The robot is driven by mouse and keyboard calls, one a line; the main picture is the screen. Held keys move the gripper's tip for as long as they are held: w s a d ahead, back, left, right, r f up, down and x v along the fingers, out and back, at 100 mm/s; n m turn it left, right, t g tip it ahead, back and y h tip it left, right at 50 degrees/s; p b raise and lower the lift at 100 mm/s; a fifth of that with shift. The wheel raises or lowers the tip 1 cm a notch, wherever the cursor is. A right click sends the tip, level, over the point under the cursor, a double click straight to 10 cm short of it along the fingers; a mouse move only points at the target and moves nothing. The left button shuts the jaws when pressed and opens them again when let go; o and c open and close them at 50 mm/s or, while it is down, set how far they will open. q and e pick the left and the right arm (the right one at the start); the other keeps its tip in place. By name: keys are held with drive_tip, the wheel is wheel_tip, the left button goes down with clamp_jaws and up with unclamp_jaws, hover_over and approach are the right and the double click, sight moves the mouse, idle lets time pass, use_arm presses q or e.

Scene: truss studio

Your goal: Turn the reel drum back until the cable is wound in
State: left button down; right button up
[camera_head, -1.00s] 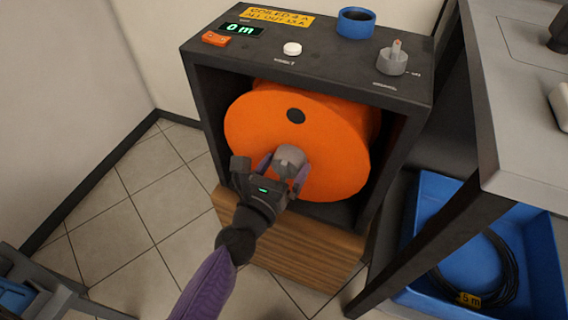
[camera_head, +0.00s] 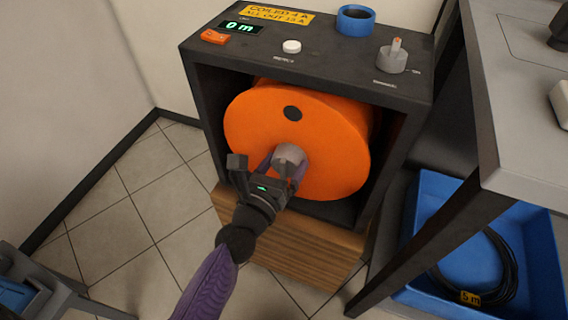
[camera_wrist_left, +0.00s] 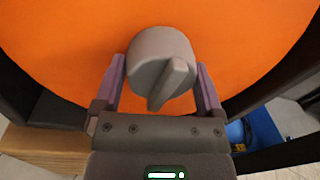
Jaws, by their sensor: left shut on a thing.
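The orange reel drum (camera_head: 335,150) sits inside a dark open-fronted box (camera_head: 205,135). A grey hub knob (camera_head: 289,157) stands out at the middle of its face, and a dark round spot (camera_head: 292,113) lies above it. My left gripper (camera_head: 284,165) is shut on the hub knob. In the left wrist view the knob (camera_wrist_left: 160,62), with its raised ridge, sits between the two purple-grey fingers (camera_wrist_left: 160,85). The display (camera_head: 241,28) on the box top reads "0 m". No cable shows on the drum's face. My right gripper is not in view.
The box top carries an orange switch (camera_head: 214,36), a white button (camera_head: 291,47), a blue ring (camera_head: 356,20) and a grey dial (camera_head: 392,58). A blue crate (camera_head: 545,260) with a coiled black cable (camera_head: 508,270) labelled "5 m" sits under the table (camera_head: 525,110) at right.

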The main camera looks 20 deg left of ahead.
use_arm(q)
unclamp_jaws()
drive_tip(key=shift+s, duration=0.1)
drive_tip(key=s+a+b, duration=0.1)
drive_tip(key=s, duration=0.8)
drive_tip(key=shift+s+b, duration=0.3)
drive_tip(key=shift+s, duration=0.05)
drive_tip(key=shift+a, duration=0.1)
